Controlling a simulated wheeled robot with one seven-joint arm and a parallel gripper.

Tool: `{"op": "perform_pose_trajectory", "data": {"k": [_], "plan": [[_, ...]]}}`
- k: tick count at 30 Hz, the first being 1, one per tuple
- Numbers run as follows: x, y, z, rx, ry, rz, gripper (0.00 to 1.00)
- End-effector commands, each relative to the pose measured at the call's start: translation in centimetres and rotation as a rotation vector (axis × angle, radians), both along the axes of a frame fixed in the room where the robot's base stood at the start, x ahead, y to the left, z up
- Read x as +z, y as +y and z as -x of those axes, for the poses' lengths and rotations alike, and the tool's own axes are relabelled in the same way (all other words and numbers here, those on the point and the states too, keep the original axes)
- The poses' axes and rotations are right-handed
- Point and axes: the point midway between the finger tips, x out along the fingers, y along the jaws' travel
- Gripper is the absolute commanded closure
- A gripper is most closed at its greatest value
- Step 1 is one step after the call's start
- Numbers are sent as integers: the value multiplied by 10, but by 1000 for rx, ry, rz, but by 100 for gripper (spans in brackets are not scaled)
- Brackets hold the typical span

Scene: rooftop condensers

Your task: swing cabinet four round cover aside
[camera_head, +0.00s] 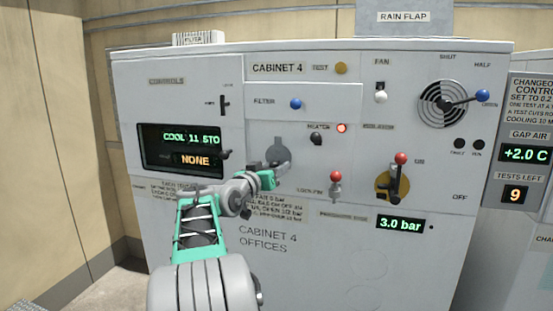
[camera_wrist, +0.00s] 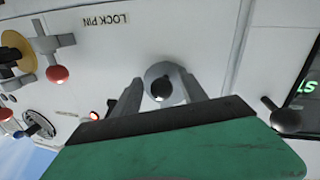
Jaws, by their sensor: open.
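Cabinet 4 (camera_head: 410,265) is a white panel facing me. Its round cover (camera_head: 277,148) is a grey disc with a small tab on top, left of the heater knob. My gripper (camera_head: 282,168) is in front of the disc's lower part and hides some of it. In the wrist view the grey disc (camera_wrist: 152,72) shows between the open fingers of my gripper (camera_wrist: 161,88), with a dark rounded knob (camera_wrist: 162,89) in front of it. The fingers stand either side of the knob. I cannot tell whether they touch it.
The heater knob (camera_head: 316,138) and a lit red lamp (camera_head: 342,128) are to the right. The red-topped lock pin (camera_head: 335,177) is at the lower right, with a red-knobbed lever (camera_head: 400,160) beyond. A display (camera_head: 181,150) with a small dark knob (camera_head: 225,154) is at left.

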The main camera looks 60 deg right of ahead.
Motion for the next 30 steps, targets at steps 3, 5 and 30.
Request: {"op": "perform_pose_trajectory", "data": {"k": [3,5,30], "plan": [[1,1,1,0,-2,2,50],[2,2,1,1,-2,3,50],[0,-1,3,-5,-1,0,100]]}}
